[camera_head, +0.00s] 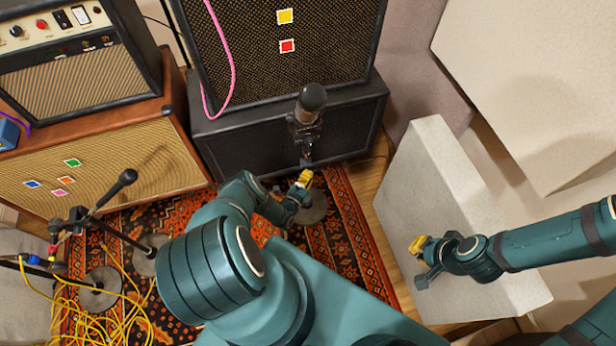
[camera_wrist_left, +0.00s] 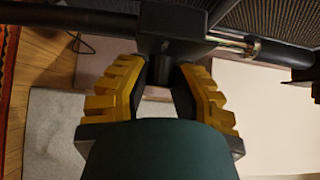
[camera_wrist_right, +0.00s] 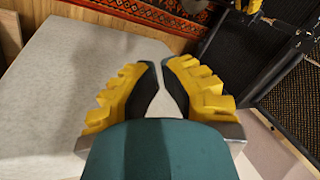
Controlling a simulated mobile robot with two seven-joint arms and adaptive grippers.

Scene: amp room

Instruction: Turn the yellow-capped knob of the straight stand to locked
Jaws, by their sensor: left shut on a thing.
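The straight stand (camera_head: 307,150) stands in front of the black speaker cabinets in the head view, with a dark microphone (camera_head: 312,97) on top and a round base (camera_head: 313,210) on the rug. My left gripper (camera_head: 303,182) is at the stand below the microphone. In the left wrist view its fingers (camera_wrist_left: 163,75) are shut on a dark part at the black block (camera_wrist_left: 180,25) of the stand's shaft. I take that part for the knob; its yellow cap cannot be made out.
A boom stand (camera_head: 100,200) with coloured knobs and yellow cables (camera_head: 110,310) are at the left. Amplifiers (camera_head: 80,75) and a black cabinet (camera_head: 345,118) stand behind. The pale block (camera_head: 440,180) is at the right, and the patterned rug (camera_head: 350,235) lies below.

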